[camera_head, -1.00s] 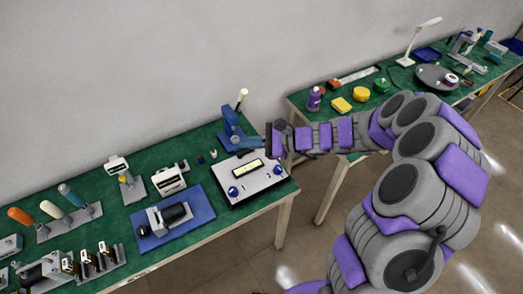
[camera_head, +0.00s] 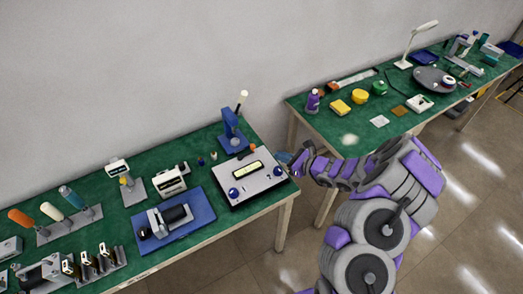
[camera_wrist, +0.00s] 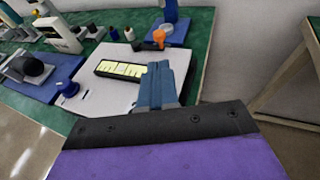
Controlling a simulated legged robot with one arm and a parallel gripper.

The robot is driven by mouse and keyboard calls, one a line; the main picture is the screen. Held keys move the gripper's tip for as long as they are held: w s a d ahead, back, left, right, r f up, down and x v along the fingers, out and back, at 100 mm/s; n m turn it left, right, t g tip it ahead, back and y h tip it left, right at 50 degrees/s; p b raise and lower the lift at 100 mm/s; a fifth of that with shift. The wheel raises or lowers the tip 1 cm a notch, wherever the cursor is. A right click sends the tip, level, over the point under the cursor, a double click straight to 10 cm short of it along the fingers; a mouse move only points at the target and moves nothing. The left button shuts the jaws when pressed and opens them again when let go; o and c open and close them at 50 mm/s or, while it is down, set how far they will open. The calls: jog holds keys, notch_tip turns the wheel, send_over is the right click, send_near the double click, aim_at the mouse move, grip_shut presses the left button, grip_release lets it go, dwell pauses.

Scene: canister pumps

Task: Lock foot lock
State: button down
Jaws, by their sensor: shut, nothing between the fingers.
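A white box with a sloped panel (camera_head: 262,186) sits at the right end of the near green table. It has a yellow display (camera_head: 247,170) and two blue knobs, one at the lower left (camera_head: 234,192) and one at the right (camera_head: 278,171). A small orange part (camera_head: 253,148) stands behind it, and it also shows in the wrist view (camera_wrist: 159,37). I cannot tell which part is the foot lock. My gripper (camera_head: 283,157) is shut and empty, just beyond the box's right back edge. In the wrist view its blue-grey fingers (camera_wrist: 158,70) hide part of the panel.
A blue press-like stand (camera_head: 231,132) with a white-tipped lever stands behind the box. A blue plate (camera_head: 172,226) with a motor-like pump lies to the left. A gap separates this table from the second green table (camera_head: 350,125) at the back right.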

jog(key=b, duration=0.2)
send_near(254, 148)
jog(key=x, duration=0.5)
jog(key=shift+w+f, duration=0.15)
jog(key=shift+f, duration=0.05)
jog(key=shift+w+a+f, duration=0.15)
jog(key=shift+w+a, duration=0.25)
jog(key=shift+a, duration=0.2)
jog(key=shift+d, duration=0.1)
jog(key=shift+w+n+g, duration=0.15)
jog(key=shift+n+g, duration=0.15)
jog(key=shift+w+y+p, duration=0.15)
jog(key=shift+y+p, duration=0.15)
jog(key=shift+p, duration=0.1)
